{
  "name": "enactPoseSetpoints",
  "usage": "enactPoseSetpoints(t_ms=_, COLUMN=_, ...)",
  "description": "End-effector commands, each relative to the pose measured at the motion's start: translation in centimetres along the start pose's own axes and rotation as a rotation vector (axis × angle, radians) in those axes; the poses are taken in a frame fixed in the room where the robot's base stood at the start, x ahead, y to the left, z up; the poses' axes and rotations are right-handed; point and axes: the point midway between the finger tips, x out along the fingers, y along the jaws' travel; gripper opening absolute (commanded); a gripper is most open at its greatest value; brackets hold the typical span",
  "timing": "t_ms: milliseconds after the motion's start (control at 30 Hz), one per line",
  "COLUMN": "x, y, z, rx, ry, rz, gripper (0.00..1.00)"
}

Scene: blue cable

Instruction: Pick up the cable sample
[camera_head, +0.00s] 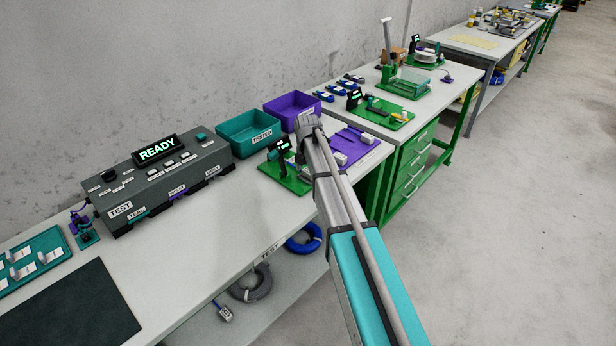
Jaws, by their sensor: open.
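I cannot tell for certain which item is the cable sample. Small blue pieces (352,79) lie at the back of the second bench, too small to make out. My arm reaches from the lower right up to a grey joint over the near bench's far end. My gripper's fingers do not show.
The near bench (230,225) holds a grey test box (165,180) reading READY, a teal bin (250,130), a purple bin (292,106), and green and purple fixtures. Floor (520,210) at right is clear.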

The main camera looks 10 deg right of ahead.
Motion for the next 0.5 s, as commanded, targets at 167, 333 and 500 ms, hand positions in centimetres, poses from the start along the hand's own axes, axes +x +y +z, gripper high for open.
enactPoseSetpoints(t_ms=167, x=-0.03, y=-0.01, z=0.01, rx=0.000, ry=0.000, rz=0.000, gripper=1.00)
enactPoseSetpoints(t_ms=333, x=-0.02, y=-0.01, z=0.02, rx=0.000, ry=0.000, rz=0.000, gripper=1.00)
enactPoseSetpoints(t_ms=500, x=-0.02, y=-0.02, z=0.03, rx=0.000, ry=0.000, rz=0.000, gripper=0.80)
